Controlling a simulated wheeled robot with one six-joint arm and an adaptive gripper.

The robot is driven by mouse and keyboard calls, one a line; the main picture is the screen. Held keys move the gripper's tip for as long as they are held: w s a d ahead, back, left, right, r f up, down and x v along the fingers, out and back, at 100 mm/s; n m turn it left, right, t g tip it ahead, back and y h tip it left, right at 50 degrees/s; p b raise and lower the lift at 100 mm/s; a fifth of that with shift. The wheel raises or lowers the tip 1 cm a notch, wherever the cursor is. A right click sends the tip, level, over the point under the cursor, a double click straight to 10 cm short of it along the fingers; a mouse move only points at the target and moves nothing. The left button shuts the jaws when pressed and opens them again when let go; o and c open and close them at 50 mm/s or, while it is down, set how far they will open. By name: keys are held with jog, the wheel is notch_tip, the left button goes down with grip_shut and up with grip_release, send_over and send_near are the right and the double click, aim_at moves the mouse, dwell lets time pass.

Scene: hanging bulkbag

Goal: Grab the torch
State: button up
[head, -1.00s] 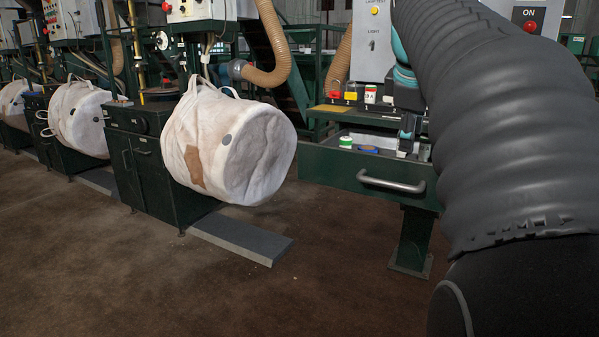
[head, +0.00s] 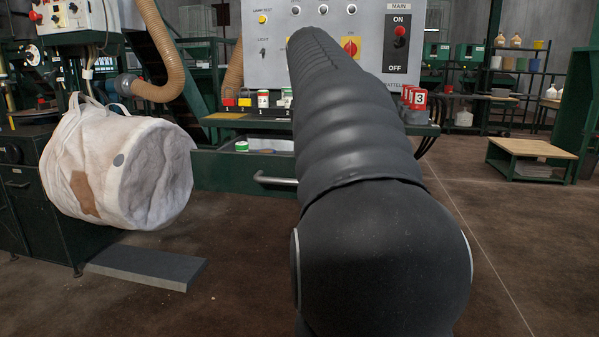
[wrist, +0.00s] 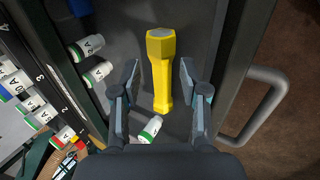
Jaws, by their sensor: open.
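The yellow torch (wrist: 161,75) lies in the open drawer (wrist: 198,35) in the wrist view, its wide head toward the top of the picture. My gripper (wrist: 159,80) is open, with one finger on each side of the torch's body. A gap shows between the torch and each finger, so neither appears to touch it. How high the fingers are above the drawer floor I cannot tell. In the head view my arm hides the gripper and the torch.
Small white cylinders with green caps (wrist: 150,130) lie in the drawer near the torch. The drawer handle (wrist: 262,105) is at the right. In the head view, a white bulk bag (head: 118,165) hangs left of the drawer, and a control panel (head: 330,50) stands behind my arm.

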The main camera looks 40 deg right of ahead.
jog(key=b+x, duration=0.1)
jog(key=x, duration=0.4)
jog(key=shift+a+f, duration=0.1)
jog(key=shift+a, duration=0.05)
grip_shut()
